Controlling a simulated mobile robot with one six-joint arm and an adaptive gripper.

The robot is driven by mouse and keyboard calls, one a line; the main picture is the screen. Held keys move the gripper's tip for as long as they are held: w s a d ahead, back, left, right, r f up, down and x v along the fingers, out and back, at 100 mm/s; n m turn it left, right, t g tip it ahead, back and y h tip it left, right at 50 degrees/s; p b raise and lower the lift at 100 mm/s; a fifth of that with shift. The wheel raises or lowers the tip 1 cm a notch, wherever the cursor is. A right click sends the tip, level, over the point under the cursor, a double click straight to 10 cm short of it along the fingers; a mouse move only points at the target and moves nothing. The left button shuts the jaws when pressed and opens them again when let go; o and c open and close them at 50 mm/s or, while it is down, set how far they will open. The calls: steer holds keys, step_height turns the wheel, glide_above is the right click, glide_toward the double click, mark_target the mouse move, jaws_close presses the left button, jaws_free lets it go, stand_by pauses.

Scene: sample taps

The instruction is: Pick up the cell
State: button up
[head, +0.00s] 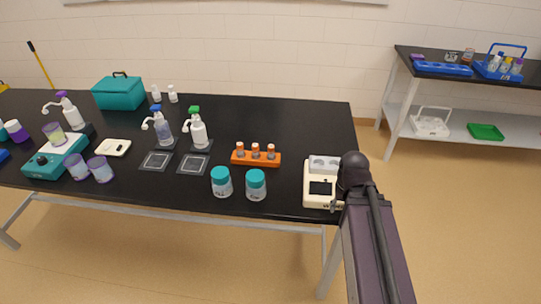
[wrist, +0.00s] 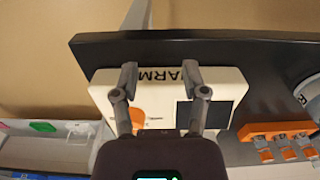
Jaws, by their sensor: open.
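A cream instrument (head: 313,200) with a dark screen stands at the right end of the black bench. A pale block with round openings (head: 323,161) sits at its back. In the wrist view the instrument (wrist: 105,95) lies below my gripper (wrist: 160,70), whose two fingers are apart over its lettered edge, with nothing seen held. An orange patch (wrist: 137,117) shows on the instrument, partly hidden by the left finger. I cannot tell which thing is the cell; none is clearly seen. In the head view my wrist stands at the instrument's right side and hides the fingers.
An orange rack (head: 240,159) with several orange-capped vials stands left of the instrument. Two teal-lidded jars (head: 222,185) stand in front of it. Pump bottles (head: 198,133) are farther left. The bench top (head: 300,120) behind the rack is clear.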

steer(key=shift+o, duration=1.2)
steer(key=shift+w, duration=0.1)
steer(key=shift+o, duration=0.5)
steer(key=shift+w+r, duration=0.1)
steer(key=shift+w, duration=0.05)
steer(key=w+a+r+m+p, duration=0.1)
steer(key=w+a+r+p, duration=0.3)
steer(key=w+a, duration=0.3)
steer(key=w+a+r+m+p, duration=0.1)
steer(key=w+a+r+p, duration=0.35)
steer(key=w, duration=0.45)
step_height(320, 180, up, 3)
steer(key=m+p, duration=0.1)
steer(key=p, duration=0.3)
glide_above(271, 147)
steer(key=shift+r, duration=0.2)
steer(key=shift+f+b, duration=0.15)
steer(key=shift+b, duration=0.15)
step_height(271, 147, down, 8)
steer(key=b, duration=0.8)
steer(key=shift+f, duration=0.15)
steer(key=shift+f+b, duration=0.15)
steer(key=shift+b, duration=0.2)
